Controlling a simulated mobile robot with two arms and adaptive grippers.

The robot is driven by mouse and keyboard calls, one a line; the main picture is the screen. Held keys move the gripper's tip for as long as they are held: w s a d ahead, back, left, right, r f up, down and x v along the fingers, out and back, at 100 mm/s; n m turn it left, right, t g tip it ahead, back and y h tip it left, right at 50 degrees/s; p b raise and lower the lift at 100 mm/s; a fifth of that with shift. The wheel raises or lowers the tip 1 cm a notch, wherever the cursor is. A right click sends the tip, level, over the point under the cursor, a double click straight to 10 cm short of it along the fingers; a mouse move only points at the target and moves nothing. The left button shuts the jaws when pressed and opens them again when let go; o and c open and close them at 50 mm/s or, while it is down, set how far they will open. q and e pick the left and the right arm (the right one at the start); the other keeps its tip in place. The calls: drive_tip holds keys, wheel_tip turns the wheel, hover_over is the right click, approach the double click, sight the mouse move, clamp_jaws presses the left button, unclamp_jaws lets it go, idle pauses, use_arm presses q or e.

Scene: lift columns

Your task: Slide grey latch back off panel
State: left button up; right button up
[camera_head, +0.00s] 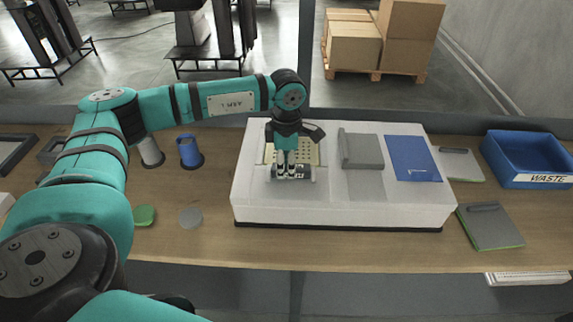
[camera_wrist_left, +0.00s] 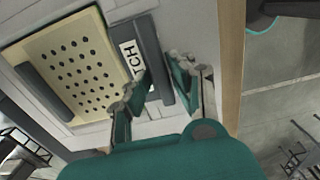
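The grey latch (camera_head: 305,173) lies across the near edge of the cream perforated panel (camera_head: 312,152) on top of the white box. In the left wrist view the latch (camera_wrist_left: 153,62) is a dark grey bar beside a white label ending in "TCH", next to the panel (camera_wrist_left: 75,62). My left gripper (camera_head: 286,172) points down at the latch, its fingers partly covering it. In the left wrist view my left gripper (camera_wrist_left: 160,82) has its fingers apart, one on each side of the latch's raised bar. Contact with the bar is not clear. My right gripper is not in view.
The white box (camera_head: 340,210) also carries a grey raised plate (camera_head: 362,151) and a blue panel (camera_head: 412,158). A blue waste bin (camera_head: 530,158) and a grey plate (camera_head: 490,226) are on the right. A blue cup-like item (camera_head: 190,151) stands on the left.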

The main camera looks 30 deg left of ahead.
use_arm(q)
drive_tip(key=shift+o, duration=1.1)
drive_tip(key=shift+s+d+r, duration=0.1)
wheel_tip(320, 180, up, 12)
